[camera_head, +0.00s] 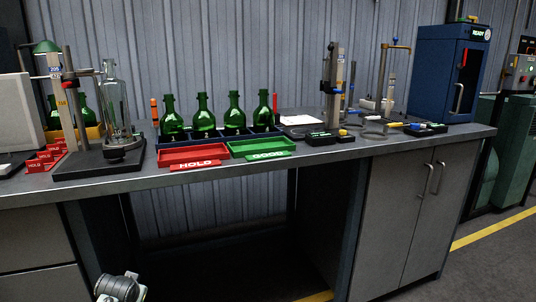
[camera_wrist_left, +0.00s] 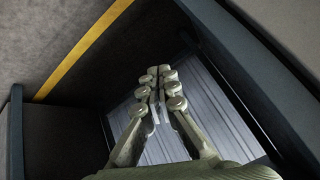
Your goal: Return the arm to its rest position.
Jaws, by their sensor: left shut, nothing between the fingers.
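My left gripper (camera_wrist_left: 158,98) is shut and empty in the left wrist view, its fingertips together. It points into the open knee space under the bench, apart from any object. In the head view a pale part of my arm shows at the bottom left, below and in front of the bench (camera_head: 330,157). The fingers are not visible there. My right gripper is in neither view.
Green bottles (camera_head: 204,120) stand in a row on the bench behind a red tray (camera_head: 194,154) and a green tray (camera_head: 262,147). Gauge stands and a blue cabinet (camera_head: 449,75) are also on top. Bench cupboards (camera_head: 405,215) flank the open knee space.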

